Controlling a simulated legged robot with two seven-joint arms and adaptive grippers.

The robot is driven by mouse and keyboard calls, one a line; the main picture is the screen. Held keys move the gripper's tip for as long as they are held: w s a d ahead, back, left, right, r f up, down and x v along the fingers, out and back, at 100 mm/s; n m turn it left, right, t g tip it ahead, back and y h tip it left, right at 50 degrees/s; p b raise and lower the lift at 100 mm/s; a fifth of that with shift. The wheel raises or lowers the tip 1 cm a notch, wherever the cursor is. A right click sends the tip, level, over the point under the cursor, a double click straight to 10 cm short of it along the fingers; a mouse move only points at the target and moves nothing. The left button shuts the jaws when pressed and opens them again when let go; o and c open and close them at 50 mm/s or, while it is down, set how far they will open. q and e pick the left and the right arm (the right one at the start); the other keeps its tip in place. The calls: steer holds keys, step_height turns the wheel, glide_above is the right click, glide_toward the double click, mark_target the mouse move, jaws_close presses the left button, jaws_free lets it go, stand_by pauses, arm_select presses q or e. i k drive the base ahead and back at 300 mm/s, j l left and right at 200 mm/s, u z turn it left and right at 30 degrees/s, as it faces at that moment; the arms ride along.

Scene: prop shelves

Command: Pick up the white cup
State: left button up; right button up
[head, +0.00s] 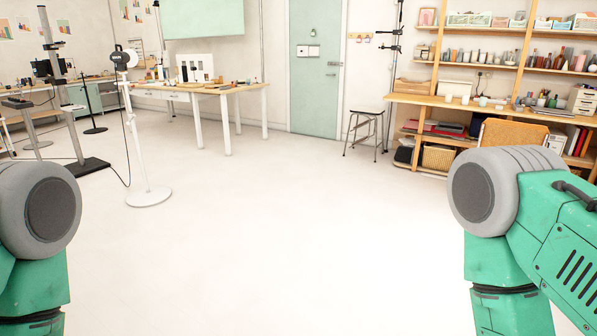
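Several small whitish vessels stand on the wooden bench (415,99) at the far right. One of them, a small white cup-like shape (448,98), sits toward the bench's left part. They are too small and distant to tell for sure which is the white cup. Only green and grey parts of my two arms show, at the lower left and lower right. Neither gripper is in the picture, so what they hold is hidden.
Open pale floor (270,230) lies ahead. A white stand with a round base (148,196) is at left, near a white-legged table (245,90). A stool (365,113) stands left of the bench. A wooden-backed chair (513,134) stands before the bench.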

mark_target(465, 98)
steer(key=u, duration=0.5)
steer(key=l+u, duration=0.1)
steer(key=u, duration=0.95)
steer(key=l+u, duration=0.15)
steer(key=u, duration=0.35)
steer(key=l+u, duration=0.1)
steer(key=u, duration=0.95)
steer(key=l+u, duration=0.1)
steer(key=u, duration=0.9)
steer(key=k+l+u, duration=0.1)
steer(key=k+u, duration=0.25)
steer(key=k+l+u, duration=0.1)
steer(key=u, duration=0.25)
steer(key=k, duration=3.25)
steer(key=k+u, duration=0.1)
steer(key=k, duration=0.55)
steer(key=k+j+u, duration=0.1)
steer(key=k, duration=0.55)
steer(key=k+j+u, duration=0.1)
steer(key=k, duration=0.55)
steer(key=k+l, duration=0.15)
steer(key=k, duration=0.65)
steer(key=k+l, duration=0.1)
steer(key=k, duration=0.7)
steer(key=k+z, duration=0.25)
steer(key=z, duration=0.25)
steer(key=k+l+z, duration=0.1)
steer(key=z, duration=0.35)
steer(key=k+l, duration=0.05)
steer(key=k, duration=0.05)
